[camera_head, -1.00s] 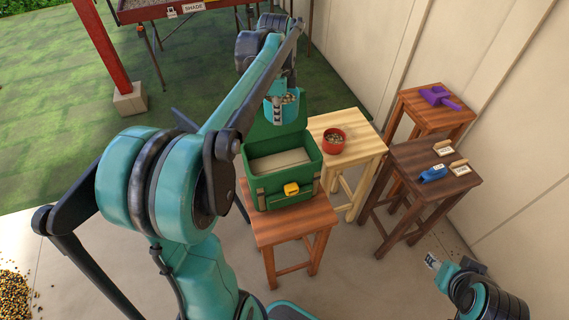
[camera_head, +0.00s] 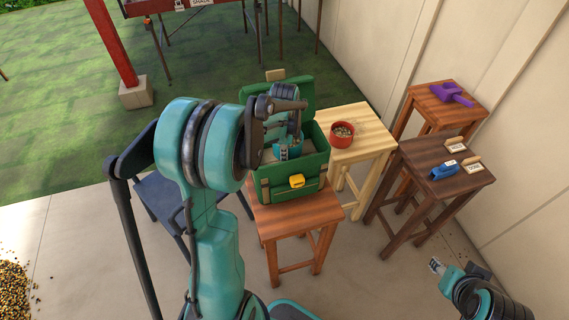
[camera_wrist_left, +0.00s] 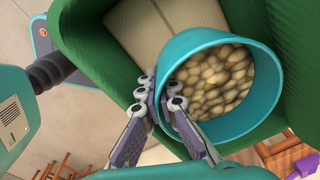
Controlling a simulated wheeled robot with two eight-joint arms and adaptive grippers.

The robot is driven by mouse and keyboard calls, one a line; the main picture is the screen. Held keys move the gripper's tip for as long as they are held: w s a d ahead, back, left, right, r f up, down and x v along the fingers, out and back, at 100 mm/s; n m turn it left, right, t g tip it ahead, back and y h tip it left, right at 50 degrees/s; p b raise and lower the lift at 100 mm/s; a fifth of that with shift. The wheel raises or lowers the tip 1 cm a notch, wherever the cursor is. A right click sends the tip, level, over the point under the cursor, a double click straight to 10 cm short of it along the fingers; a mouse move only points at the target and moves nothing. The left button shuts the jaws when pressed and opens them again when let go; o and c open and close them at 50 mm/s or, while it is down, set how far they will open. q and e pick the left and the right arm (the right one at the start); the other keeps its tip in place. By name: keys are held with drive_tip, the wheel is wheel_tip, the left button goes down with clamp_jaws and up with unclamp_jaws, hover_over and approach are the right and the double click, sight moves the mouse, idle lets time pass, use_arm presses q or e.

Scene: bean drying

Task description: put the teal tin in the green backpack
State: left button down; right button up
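The green backpack (camera_head: 279,189) stands on a reddish wooden stool, its flap raised at the back and a yellow buckle on its front. My left gripper (camera_head: 285,153) is over its open mouth, shut on the teal tin (camera_head: 292,147). In the left wrist view the tin (camera_wrist_left: 238,129) is full of pale beans, and the fingers (camera_wrist_left: 163,98) pinch its near rim. The tin is at the backpack's opening, between green walls (camera_wrist_left: 93,40); its bottom is hidden. My right gripper (camera_head: 436,266) is at the lower right, away from everything; its fingers are too small to judge.
A red bowl (camera_head: 342,135) stands on a pale stool (camera_head: 371,124) right beside the backpack. A dark stool (camera_head: 411,156) carries a blue scoop (camera_head: 444,171) and small signs. A purple scoop (camera_head: 455,95) lies on a stool behind it. A blue chair (camera_head: 165,200) stands to the left.

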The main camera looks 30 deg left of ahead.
use_arm(q)
wheel_tip(320, 180, down, 4)
drive_tip(key=shift+r+b, duration=0.1)
drive_tip(key=shift+b, duration=0.35)
drive_tip(key=shift+r, duration=0.1)
drive_tip(key=c, duration=2.2)
unclamp_jaws()
drive_tip(key=shift+f, duration=0.25)
drive_tip(key=shift+o, duration=1)
drive_tip(key=shift+r, duration=0.1)
